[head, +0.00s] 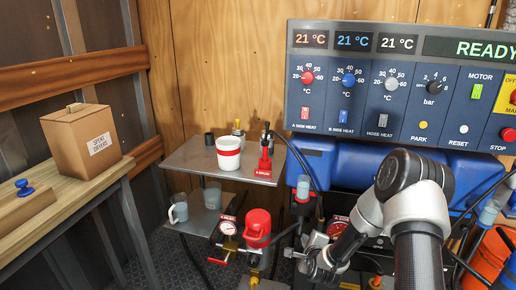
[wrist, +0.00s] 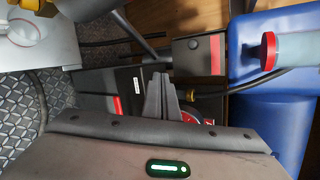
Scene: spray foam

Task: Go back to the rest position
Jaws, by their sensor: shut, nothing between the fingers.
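My gripper (wrist: 161,97) shows in the wrist view with its two dark fingers together and nothing between them. In the head view my arm comes up from the lower right, bends, and reaches down to the left. There my gripper (head: 318,268) is low in front of the machine, near a round gauge with a red label. It is right of the red-capped fitting (head: 257,228). Whether it touches anything there, I cannot tell.
A control panel (head: 400,85) reading READY stands above a blue tank (head: 345,165). A metal shelf (head: 190,158) holds a white cup with a red band (head: 228,153). A cardboard box (head: 80,145) sits on a wooden bench (head: 60,205) at left. Hoses hang around my arm.

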